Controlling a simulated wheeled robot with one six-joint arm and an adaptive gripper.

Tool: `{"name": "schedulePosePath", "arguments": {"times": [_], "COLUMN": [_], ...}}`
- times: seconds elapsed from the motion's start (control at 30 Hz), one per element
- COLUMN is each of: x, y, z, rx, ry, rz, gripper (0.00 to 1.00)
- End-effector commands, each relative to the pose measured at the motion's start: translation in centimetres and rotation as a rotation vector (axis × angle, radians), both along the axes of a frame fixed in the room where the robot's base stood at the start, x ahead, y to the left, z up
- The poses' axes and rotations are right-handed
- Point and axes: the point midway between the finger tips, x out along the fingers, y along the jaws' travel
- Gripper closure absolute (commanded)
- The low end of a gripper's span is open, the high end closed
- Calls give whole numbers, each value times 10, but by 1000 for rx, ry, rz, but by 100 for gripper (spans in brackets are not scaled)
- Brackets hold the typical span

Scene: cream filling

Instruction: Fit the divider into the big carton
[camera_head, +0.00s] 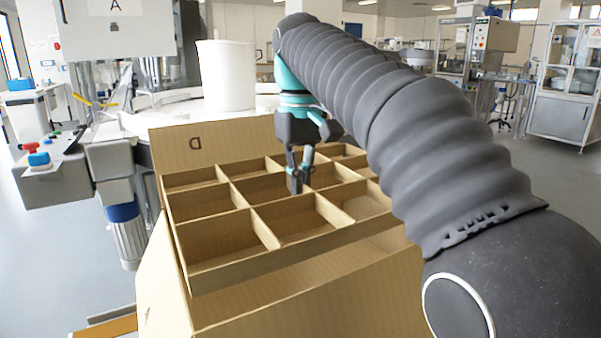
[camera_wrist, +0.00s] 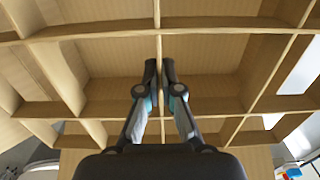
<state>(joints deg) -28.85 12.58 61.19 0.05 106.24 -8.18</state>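The divider (camera_head: 235,270) is a brown cardboard grid with several cells. It lies across the mouth of the big carton (camera_head: 330,302), and its left and front walls show above the opening. How deep it sits cannot be told. The carton's flaps are folded outward at the front and left, and the back flap (camera_head: 245,140) stands up with a letter D. My gripper (camera_head: 300,182) points down at the middle of the grid. In the wrist view its fingers (camera_wrist: 160,72) are closed on either side of an inner wall of the divider (camera_wrist: 220,23). The carton's right side is hidden behind my arm.
A white cylindrical container (camera_head: 226,76) stands on a round white surface behind the carton. A machine with a red and blue knob (camera_head: 38,158) stands at the left. Lab machines (camera_head: 566,95) stand far back at the right, with open floor before them.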

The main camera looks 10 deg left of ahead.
Motion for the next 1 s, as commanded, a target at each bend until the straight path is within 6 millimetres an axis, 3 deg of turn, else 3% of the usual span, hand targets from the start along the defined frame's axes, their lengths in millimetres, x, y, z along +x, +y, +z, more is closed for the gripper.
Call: {"name": "schedulePosePath", "arguments": {"times": [1.0], "x": [0], "y": [0], "z": [-63], "rx": [0], "ry": [0], "rz": [0], "gripper": [100]}}
